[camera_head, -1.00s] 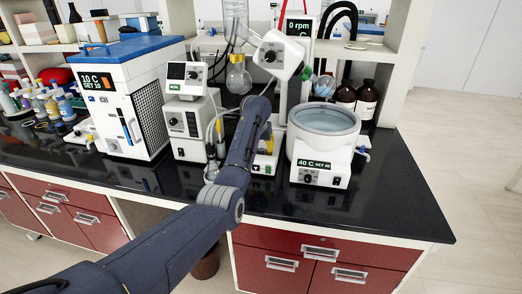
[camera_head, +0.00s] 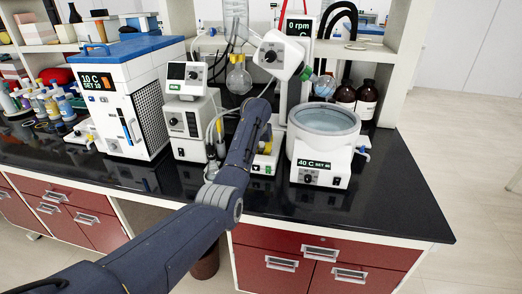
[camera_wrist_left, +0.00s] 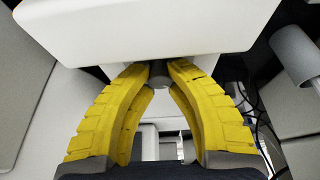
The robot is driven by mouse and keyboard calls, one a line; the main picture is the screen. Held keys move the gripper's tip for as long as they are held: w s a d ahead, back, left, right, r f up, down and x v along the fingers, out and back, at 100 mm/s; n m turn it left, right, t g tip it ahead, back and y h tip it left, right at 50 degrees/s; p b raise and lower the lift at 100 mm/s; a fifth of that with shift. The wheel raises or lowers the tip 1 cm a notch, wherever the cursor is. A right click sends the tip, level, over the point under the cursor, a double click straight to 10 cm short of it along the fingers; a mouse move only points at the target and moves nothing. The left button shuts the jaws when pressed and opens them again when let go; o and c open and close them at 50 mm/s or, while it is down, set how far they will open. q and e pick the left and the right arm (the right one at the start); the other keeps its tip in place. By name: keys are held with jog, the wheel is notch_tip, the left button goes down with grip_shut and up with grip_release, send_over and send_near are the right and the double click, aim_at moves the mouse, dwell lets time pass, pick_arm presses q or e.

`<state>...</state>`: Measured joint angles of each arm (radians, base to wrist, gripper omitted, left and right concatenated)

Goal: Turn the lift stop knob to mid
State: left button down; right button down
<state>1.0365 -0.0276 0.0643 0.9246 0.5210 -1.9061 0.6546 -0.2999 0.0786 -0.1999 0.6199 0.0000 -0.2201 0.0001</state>
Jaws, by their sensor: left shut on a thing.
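The lift stop knob (camera_wrist_left: 158,75) is a small dark grey cylinder under a white housing (camera_wrist_left: 150,25) in the left wrist view. My left gripper (camera_wrist_left: 159,68) has two curved yellow fingers, and their tips are shut on the knob from both sides. The knob's marking and setting cannot be read. In the head view my left arm (camera_head: 240,150) reaches over the bench to the rotary evaporator (camera_head: 283,55), and hides the knob. My right gripper is not in view.
A round water bath (camera_head: 322,145) showing 40 C stands right of my arm. A white controller unit (camera_head: 190,125) and a blue-topped chiller (camera_head: 125,100) stand left of it. Glass flasks (camera_head: 238,78) hang behind the forearm. The black bench front (camera_head: 370,215) at right is clear.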

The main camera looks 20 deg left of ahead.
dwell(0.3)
pick_arm(q)
jog(key=shift+m+h, duration=0.9)
jog(key=shift+m, duration=1.4)
jog(key=shift+r, duration=0.1)
jog(key=c, duration=1.2)
grip_release()
jog(key=shift+o, duration=0.2)
jog(key=v, duration=1.1)
jog(key=shift+r, duration=0.45)
jog(key=shift+a, duration=0.1)
